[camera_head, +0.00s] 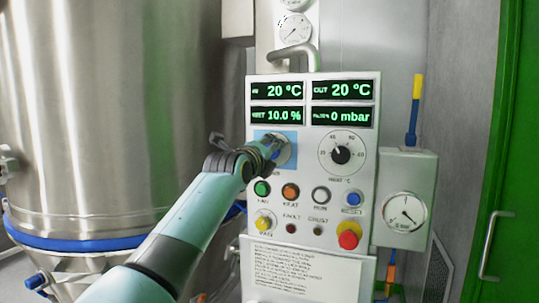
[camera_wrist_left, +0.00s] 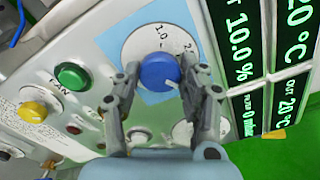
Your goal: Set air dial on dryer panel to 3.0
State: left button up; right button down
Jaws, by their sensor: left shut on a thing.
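The air dial in the left wrist view has a blue knob (camera_wrist_left: 157,70) on a white disc (camera_wrist_left: 146,38) over a light blue square. The marks "1.0" and part of a "2" show on the disc; the rest is hidden by my fingers. My left gripper (camera_wrist_left: 160,76) is shut on the blue knob, one finger on each side. In the head view my left gripper (camera_head: 272,150) covers most of the dial on the dryer panel (camera_head: 312,185). The knob's pointer setting cannot be read clearly. My right gripper is not in view.
A black heat knob (camera_head: 341,155) sits right of the air dial, with green displays (camera_head: 343,90) above. Buttons, including a green one (camera_head: 262,188) and a red one (camera_head: 349,235), lie below. A large steel vessel (camera_head: 105,110) stands left; a gauge (camera_head: 404,212) is at right.

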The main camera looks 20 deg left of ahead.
pick_arm(q)
jog(key=shift+f+m, duration=0.1)
jog(key=shift+m, duration=0.3)
jog(key=o, duration=1.2)
jog(key=s, duration=1.2)
jog(key=shift+a, duration=0.2)
